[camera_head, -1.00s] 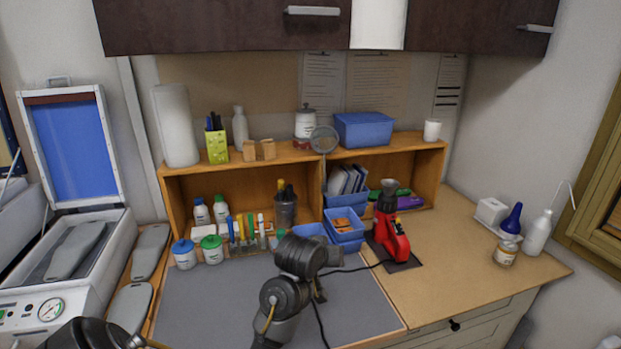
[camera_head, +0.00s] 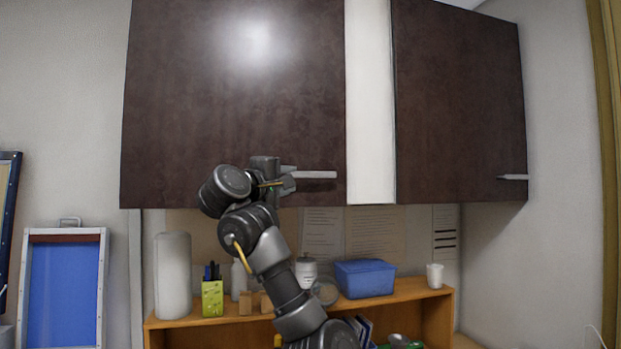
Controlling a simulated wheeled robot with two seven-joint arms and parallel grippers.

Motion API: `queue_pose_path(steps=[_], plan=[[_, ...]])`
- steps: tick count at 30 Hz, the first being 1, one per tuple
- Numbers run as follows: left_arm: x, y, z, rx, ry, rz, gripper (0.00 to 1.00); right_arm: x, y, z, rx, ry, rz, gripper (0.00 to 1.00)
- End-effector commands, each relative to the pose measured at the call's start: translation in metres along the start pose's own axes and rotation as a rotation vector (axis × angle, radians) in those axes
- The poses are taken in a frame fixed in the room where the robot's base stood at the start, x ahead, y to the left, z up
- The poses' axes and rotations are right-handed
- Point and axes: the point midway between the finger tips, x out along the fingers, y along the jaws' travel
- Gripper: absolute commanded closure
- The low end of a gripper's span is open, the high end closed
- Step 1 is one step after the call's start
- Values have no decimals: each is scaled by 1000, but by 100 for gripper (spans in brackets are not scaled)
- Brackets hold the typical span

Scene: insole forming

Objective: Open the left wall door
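The left wall door (camera_head: 235,90) is a dark brown cabinet panel high on the wall, and it looks closed. Its pale bar handle (camera_head: 318,174) lies level near the lower right corner of the door. My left gripper (camera_head: 289,180) is at the left end of this handle, with its fingertips overlapping it in the picture. I cannot tell whether the fingers are clamped on the handle or just around it. My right gripper is not in view.
The right wall door (camera_head: 460,100) is closed, with its own handle (camera_head: 512,177). A white panel (camera_head: 370,100) separates the doors. Below stands a wooden shelf (camera_head: 420,297) with a paper roll (camera_head: 173,275), a blue box (camera_head: 364,278) and a white cup (camera_head: 435,275).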

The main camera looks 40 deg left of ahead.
Motion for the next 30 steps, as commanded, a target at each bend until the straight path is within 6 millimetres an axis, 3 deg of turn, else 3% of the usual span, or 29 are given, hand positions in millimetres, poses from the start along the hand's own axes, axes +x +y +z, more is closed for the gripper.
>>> queue_pose_path(steps=[5, 19, 24, 30], plan=[[12, 3, 0, 0, -3, -3, 68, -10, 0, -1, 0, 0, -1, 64], [93, 4, 0, 3, -2, -3, 68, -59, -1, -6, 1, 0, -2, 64], [106, 1, 1, 4, -1, -3, 68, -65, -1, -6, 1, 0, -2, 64], [108, -1, 1, 4, 0, -1, 68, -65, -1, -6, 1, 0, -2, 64]])
